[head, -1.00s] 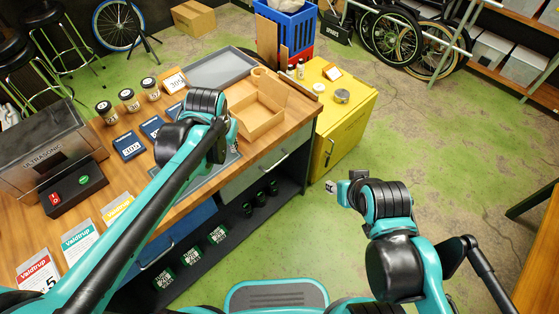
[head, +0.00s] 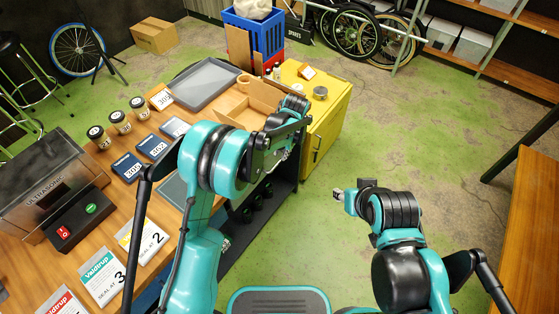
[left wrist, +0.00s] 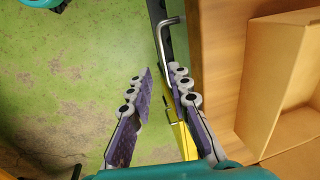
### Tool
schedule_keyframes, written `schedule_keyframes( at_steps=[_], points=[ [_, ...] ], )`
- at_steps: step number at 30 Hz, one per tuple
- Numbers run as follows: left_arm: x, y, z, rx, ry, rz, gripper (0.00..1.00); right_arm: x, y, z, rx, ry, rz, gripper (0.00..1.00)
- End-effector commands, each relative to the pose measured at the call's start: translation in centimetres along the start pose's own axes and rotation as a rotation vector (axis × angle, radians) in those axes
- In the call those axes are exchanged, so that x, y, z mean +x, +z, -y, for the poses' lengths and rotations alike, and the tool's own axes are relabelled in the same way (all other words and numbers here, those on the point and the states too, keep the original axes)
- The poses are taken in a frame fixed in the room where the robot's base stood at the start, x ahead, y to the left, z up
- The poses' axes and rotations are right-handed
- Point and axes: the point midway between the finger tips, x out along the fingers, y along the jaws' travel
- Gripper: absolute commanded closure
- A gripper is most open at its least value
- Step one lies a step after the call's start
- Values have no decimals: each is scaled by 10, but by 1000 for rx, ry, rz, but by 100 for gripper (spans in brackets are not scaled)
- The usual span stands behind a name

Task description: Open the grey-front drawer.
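The grey-front drawer is in the front of the wooden bench, mostly hidden behind my left arm in the head view. A bent metal bar handle (left wrist: 162,42) shows in the left wrist view, standing off the bench front. My left gripper (head: 287,152) is at the bench front near its right end. In the left wrist view the left gripper (left wrist: 160,82) is open, with the handle's bar between the fingertips and close to the right finger. I cannot tell whether they touch. My right gripper (head: 340,194) is over open floor, away from the bench.
An open cardboard box (head: 240,108) and a grey tray (head: 205,82) lie on the bench top (head: 110,180). A yellow cabinet (head: 325,115) stands just past the bench's right end. The green floor (head: 400,150) right of it is clear.

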Motion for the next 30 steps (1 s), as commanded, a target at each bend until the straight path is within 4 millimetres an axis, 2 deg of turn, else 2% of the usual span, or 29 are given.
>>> schedule_keyframes(
  at_steps=[12, 16, 20, 27, 30],
  points=[
    [3, -1, -1, 3, 0, 3, 81, 0, 0, 0, 0, 0, 0, 60],
    [11, -1, -2, 3, 0, 3, 81, 3, 2, 0, 0, 0, 0, 60],
    [27, -2, -1, 2, 0, 3, 81, 8, 6, 0, 0, 0, 0, 60],
    [68, -1, -2, 2, 0, 3, 81, 22, 16, 0, 0, 0, 0, 60],
    [78, -1, -2, 2, 0, 2, 81, 25, 18, 0, 0, 0, 0, 60]
  ],
)
